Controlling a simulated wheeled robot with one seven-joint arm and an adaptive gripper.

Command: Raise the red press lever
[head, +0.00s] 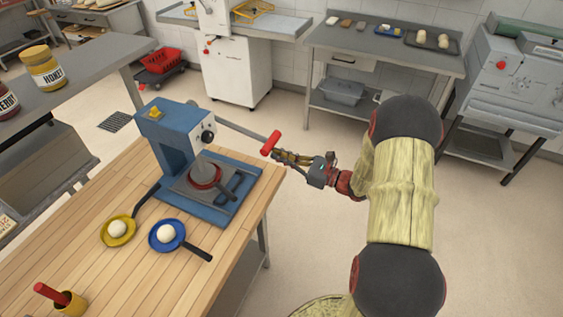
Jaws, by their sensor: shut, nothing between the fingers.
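The blue press (178,140) stands on the wooden table with a round plate (203,180) over its base. Its metal lever arm (238,128) slants out to the right and slightly down from the press head, ending in a red handle (270,143). My gripper (279,156) is just right of and below the red handle, its fingers shut and empty. In this one view I cannot tell whether the fingertips touch the handle.
On the wooden table (85,230) are a yellow pan (107,238) and a blue pan (155,243), each with a dough ball, and a yellow cup (75,307) holding a red-handled item. Honey jar (43,68) stands on a grey counter. Open floor lies right of the table.

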